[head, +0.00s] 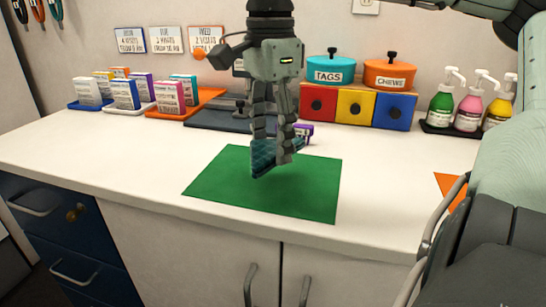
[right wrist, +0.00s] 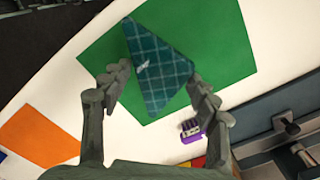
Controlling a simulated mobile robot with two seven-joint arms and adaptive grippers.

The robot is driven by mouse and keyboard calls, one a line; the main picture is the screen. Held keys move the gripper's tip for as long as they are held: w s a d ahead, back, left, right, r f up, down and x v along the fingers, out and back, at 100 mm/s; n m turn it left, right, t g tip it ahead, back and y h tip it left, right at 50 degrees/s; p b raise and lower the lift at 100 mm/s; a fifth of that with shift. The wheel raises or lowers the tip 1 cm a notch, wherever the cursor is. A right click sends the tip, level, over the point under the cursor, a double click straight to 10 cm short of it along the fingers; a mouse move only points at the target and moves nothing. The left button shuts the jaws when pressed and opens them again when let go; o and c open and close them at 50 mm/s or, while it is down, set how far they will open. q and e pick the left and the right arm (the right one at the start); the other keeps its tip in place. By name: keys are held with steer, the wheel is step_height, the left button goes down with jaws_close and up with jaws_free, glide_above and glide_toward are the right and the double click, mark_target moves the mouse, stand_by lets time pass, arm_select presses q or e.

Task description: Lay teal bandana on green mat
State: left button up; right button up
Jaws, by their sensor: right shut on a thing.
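The green mat (head: 215,185) lies flat on the white counter and shows in the right wrist view (right wrist: 225,50). My right gripper (head: 273,155) hangs over the middle of the mat, pointing down. It is shut on the teal bandana (head: 263,158), a folded, checked triangle with a small white mark. In the right wrist view the bandana (right wrist: 160,75) spans between the two fingers of my right gripper (right wrist: 158,78), over the mat. I cannot tell whether its lower edge touches the mat. My left gripper is not in view.
Behind the mat are a dark tray (head: 213,119), a small purple item (head: 304,129) and a box with red, yellow and blue drawers (head: 355,106). Pump bottles (head: 468,112) stand at the right. Small boxes on trays stand at the back left. The counter left of the mat is clear.

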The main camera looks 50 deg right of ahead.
mark_target(274, 177)
steer(key=shift+w+d+f, duration=0.4)
steer(key=shift+d+f, duration=0.05)
steer(key=shift+d, duration=0.25)
step_height(274, 177, down, 4)
steer(key=shift+r, duration=0.1)
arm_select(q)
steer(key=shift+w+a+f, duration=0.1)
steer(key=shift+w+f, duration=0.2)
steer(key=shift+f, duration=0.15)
arm_select(e)
steer(key=shift+f, duration=0.2)
steer(key=shift+f, duration=0.1)
